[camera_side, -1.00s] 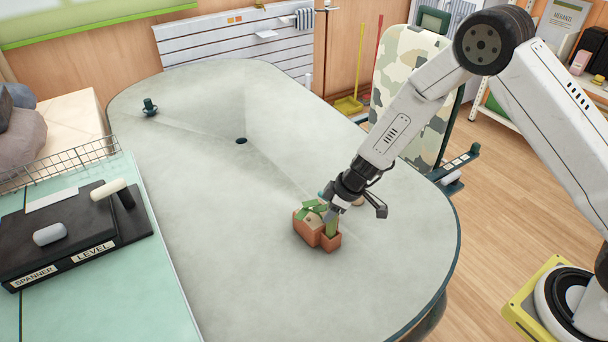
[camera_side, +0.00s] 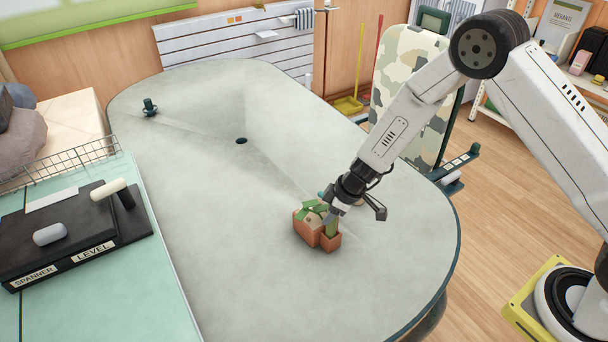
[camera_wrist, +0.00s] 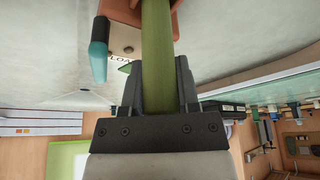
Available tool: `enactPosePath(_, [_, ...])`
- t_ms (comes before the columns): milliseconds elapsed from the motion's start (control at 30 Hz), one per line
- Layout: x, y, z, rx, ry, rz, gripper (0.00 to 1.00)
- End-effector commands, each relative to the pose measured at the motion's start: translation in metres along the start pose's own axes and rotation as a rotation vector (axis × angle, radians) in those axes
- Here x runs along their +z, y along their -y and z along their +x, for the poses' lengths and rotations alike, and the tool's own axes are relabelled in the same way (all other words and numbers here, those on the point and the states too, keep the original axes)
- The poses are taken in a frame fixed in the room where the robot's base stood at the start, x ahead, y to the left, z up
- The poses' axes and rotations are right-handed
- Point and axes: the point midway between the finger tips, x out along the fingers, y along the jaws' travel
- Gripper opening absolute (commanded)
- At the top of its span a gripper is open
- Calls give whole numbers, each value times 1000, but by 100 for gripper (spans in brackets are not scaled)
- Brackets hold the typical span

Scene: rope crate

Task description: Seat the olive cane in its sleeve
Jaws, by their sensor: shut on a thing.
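The olive cane (camera_wrist: 157,50) is a green rod held upright between the jaws of my gripper (camera_wrist: 157,85). In the side view my gripper (camera_side: 335,212) is just above a small terracotta sleeve (camera_side: 331,243), with the cane (camera_side: 332,229) reaching down to its mouth. In the wrist view the cane's far end meets the terracotta sleeve (camera_wrist: 178,8) and its tip is hidden. How deep it sits I cannot tell. The sleeve is on the side of a terracotta crate (camera_side: 303,231) with green pieces in it.
A teal-ended object (camera_wrist: 98,50) stands close beside the crate in the wrist view. The grey table (camera_side: 200,150) is mostly bare, with a dark hole (camera_side: 241,141) and a small dark green fitting (camera_side: 150,107) far off.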

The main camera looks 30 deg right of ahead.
Motion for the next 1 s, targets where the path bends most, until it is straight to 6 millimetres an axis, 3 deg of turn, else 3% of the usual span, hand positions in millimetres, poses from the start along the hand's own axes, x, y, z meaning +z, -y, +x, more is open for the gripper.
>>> enactPosePath(1000, [3, 0, 8, 0, -1, -1, 0])
